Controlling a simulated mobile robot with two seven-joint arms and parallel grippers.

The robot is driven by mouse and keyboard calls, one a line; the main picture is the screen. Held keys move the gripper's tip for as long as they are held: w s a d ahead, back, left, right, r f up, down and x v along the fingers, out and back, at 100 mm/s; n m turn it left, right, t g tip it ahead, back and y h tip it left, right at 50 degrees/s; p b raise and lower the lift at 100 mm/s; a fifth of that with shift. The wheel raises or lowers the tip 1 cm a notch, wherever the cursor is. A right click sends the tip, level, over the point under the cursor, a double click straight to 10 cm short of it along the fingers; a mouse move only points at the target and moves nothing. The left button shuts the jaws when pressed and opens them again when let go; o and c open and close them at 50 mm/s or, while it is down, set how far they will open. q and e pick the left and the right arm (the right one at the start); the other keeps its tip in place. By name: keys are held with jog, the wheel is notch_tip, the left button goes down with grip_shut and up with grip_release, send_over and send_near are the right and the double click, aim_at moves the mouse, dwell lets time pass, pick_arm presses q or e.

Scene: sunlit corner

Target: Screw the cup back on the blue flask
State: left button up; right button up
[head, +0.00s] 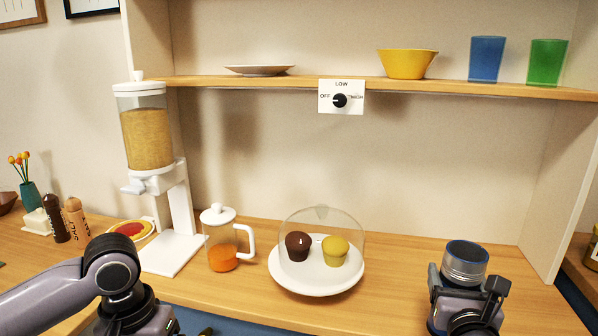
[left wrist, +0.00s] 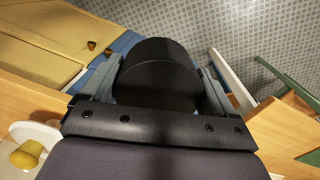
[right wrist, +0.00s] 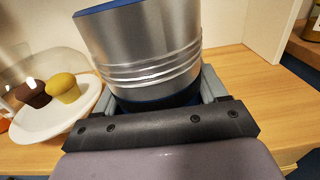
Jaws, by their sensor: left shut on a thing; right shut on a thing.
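The flask (head: 465,262) is upright at the right of the head view, with a ridged silver upper part and a blue top. In the right wrist view its silver wall (right wrist: 150,45) rises above a dark blue lower part. My right gripper (head: 466,302) is shut on it below the ridges. My left gripper (left wrist: 160,88) is shut on a black round piece, apparently the cup (left wrist: 158,75), in the left wrist view. In the head view the left wrist is at the lower left, and the cup cannot be made out there. Cup and flask are well apart.
Between the arms, a white plate (head: 318,286) holds two muffins under a clear dome (head: 322,216). A glass jug (head: 221,240) and a cereal dispenser (head: 148,140) stand left of it. A shelf (head: 300,84) crosses behind. The counter (head: 400,275) is bare right of the plate.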

jog(key=s+a+f+n+y, duration=0.1)
jog(key=s+a+f+y, duration=0.1)
jog(key=s, duration=0.4)
jog(key=s+a+f+n+y, duration=0.2)
jog(key=s+a+f, duration=0.1)
jog(key=s+a, duration=0.2)
jog(key=shift+s+t+y, duration=0.3)
jog(key=shift+s, duration=0.95)
jog(key=shift+a, duration=0.1)
jog(key=s+a+n+g+y, duration=0.2)
jog(key=a+n+g+y, duration=0.2)
jog(key=a+n+y, duration=0.4)
jog(key=a+r+y, duration=0.1)
jog(key=a+y, duration=0.2)
jog(key=a, duration=0.4)
jog(key=shift+a+y, duration=0.3)
jog(key=shift+a, duration=0.05)
jog(key=shift+f, duration=0.15)
